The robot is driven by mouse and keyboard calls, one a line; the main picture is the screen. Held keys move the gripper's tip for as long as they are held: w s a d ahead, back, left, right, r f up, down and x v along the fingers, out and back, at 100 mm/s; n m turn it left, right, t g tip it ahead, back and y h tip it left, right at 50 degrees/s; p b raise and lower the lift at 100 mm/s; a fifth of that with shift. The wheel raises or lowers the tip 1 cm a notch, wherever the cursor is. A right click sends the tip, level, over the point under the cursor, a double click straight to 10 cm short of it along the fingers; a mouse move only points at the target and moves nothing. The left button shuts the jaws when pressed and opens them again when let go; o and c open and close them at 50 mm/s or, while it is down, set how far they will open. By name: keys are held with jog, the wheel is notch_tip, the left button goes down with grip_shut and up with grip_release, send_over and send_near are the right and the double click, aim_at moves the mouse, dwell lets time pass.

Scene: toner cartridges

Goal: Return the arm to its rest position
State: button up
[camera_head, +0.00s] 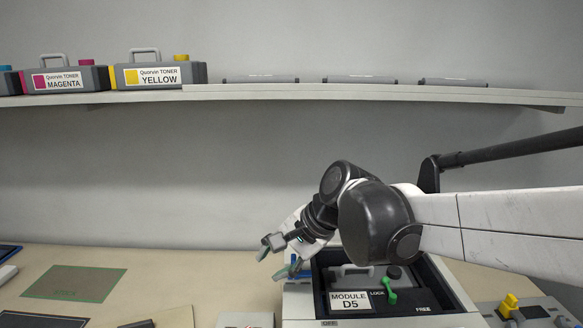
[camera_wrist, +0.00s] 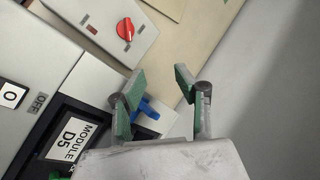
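My gripper (camera_head: 278,257) is in front of the wall, just left of and above the Module D5 machine (camera_head: 297,308) on the bench. In the wrist view my gripper (camera_wrist: 163,82) has its two green-padded fingers apart, with nothing between their tips. The machine's opening holds a dark grey cartridge (camera_head: 357,279). A green lever (camera_head: 390,291) sits between the LOCK and FREE marks, nearer LOCK. A blue part (camera_wrist: 146,108) at the machine's edge shows behind the fingers.
Magenta (camera_head: 66,81) and yellow (camera_head: 159,76) toner cartridges stand on the shelf (camera_head: 300,93) above. A red knob (camera_wrist: 125,29) is on a box beside the machine. A green-edged mat (camera_head: 73,283) lies at the left. A yellow switch (camera_head: 509,305) is at the right.

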jog(key=s+d+r+n+t+h+p, duration=0.1)
jog(key=s+d+n+t+h+p, duration=0.1)
jog(key=s+d, duration=0.5)
jog(key=s+d+r+n+t+h+p, duration=0.1)
jog(key=s+d+n+h+p, duration=0.3)
jog(key=d, duration=1.2)
jog(key=shift+s+d+r+n+t+h, duration=0.3)
jog(key=shift+s+r+t+h, duration=0.15)
jog(key=shift+s, duration=1.7)
jog(key=shift+a+f, duration=0.1)
